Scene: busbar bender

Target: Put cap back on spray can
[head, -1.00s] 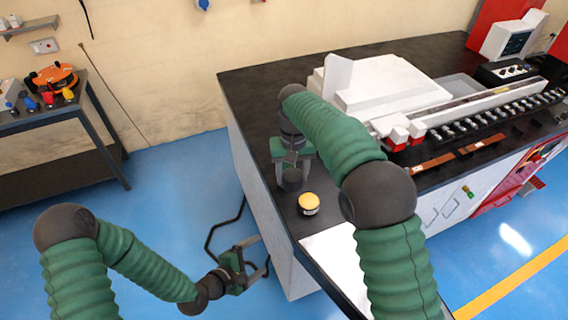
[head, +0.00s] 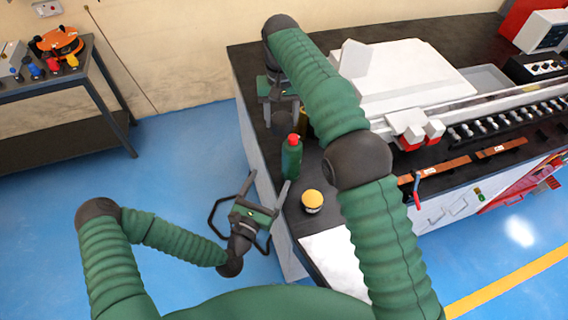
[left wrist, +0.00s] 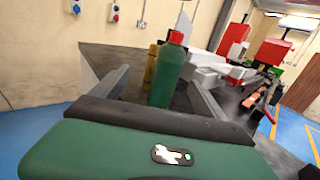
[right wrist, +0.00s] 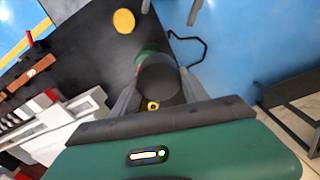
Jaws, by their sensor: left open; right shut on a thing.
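A green spray can (head: 291,162) with a red top stands upright near the bench's left edge. It also shows in the left wrist view (left wrist: 167,80); in the right wrist view only a sliver (right wrist: 147,50) shows. My right gripper (head: 282,110) is shut on a dark round cap (head: 283,124), beyond the can in the head view. The cap (right wrist: 158,76) fills the gap between its fingers in the right wrist view. My left gripper (head: 267,180) is open and empty at the bench edge, the can ahead between its fingers in its wrist view. I cannot tell if they touch.
A yellow can (left wrist: 152,66) stands behind the green one, partly hidden in the head view. A yellow-lidded jar (head: 312,201) stands nearer on the dark bench (head: 250,62). White machine parts (head: 400,80) are to the right. A side table (head: 60,115) is far left.

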